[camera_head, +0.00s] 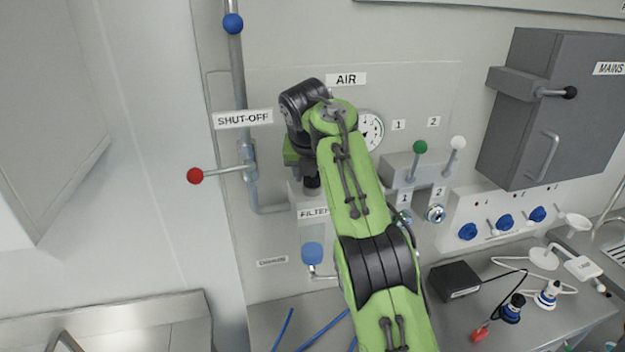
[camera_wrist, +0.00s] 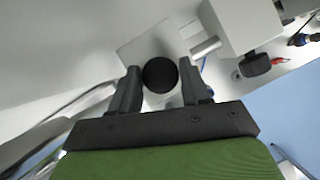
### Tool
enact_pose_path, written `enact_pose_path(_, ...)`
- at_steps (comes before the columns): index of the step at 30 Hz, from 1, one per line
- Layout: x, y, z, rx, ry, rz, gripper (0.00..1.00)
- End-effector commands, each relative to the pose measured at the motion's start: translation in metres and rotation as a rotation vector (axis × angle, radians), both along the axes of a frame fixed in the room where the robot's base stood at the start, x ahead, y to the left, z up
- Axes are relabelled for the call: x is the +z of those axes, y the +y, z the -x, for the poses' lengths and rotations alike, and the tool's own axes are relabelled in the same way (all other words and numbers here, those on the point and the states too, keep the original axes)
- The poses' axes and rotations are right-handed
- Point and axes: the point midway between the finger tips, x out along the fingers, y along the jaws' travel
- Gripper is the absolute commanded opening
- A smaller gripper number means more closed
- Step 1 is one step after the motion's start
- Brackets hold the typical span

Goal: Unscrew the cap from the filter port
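The black round cap (camera_wrist: 160,75) shows in the wrist view between the two fingers of my gripper (camera_wrist: 161,86). A pale block (camera_wrist: 138,48), which seems to be the filter housing, lies behind the cap. The fingers are apart, one on each side of the cap, with their inner edges very close to it. I cannot tell whether they touch it. In the head view my gripper (camera_head: 308,168) is above the FILTER label (camera_head: 314,213), with a dark part, probably the cap, just below it. My arm hides much of the filter area.
A red-knobbed shut-off lever (camera_head: 196,176) and a vertical pipe (camera_head: 238,75) stand left of my gripper. A gauge (camera_head: 370,130) and the green-knobbed (camera_head: 420,147) and white-knobbed (camera_head: 458,143) levers are to the right. A blue-handled drain valve (camera_head: 312,253) is below.

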Motion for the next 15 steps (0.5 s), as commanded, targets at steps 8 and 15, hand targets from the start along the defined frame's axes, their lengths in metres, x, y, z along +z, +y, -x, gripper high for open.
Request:
enact_pose_path(8, 0.0000, 0.0004, 0.0002, 0.002, 0.000, 0.000, 0.03)
enact_pose_path(15, -0.0002, -0.0027, -0.0001, 0.309, 0.001, -0.004, 0.00)
